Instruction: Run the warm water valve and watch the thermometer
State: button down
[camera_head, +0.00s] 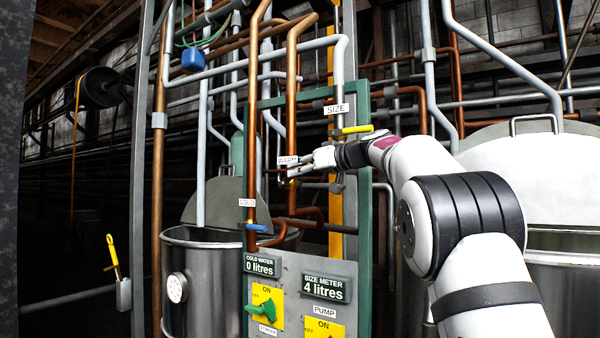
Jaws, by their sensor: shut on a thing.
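My gripper (292,170) reaches in from the right to a copper pipe on the green-framed panel. It is shut at the valve below a small white label (288,160), whose text is too small to read surely. The fingers hide most of that valve's handle. A round white dial (177,288), which looks like the thermometer, sits on the front of the left steel tank (208,270). Its reading is too small to make out.
A blue cold valve handle (256,227) is below left of my gripper, and a yellow size valve handle (357,129) above right. The cold water display (262,265) reads 0 litres; the size meter (326,287) reads 4 litres. Pipes crowd the space around my arm.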

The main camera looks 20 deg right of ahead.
jog(key=c, duration=1.6)
grip_release()
jog(key=v, duration=1.2)
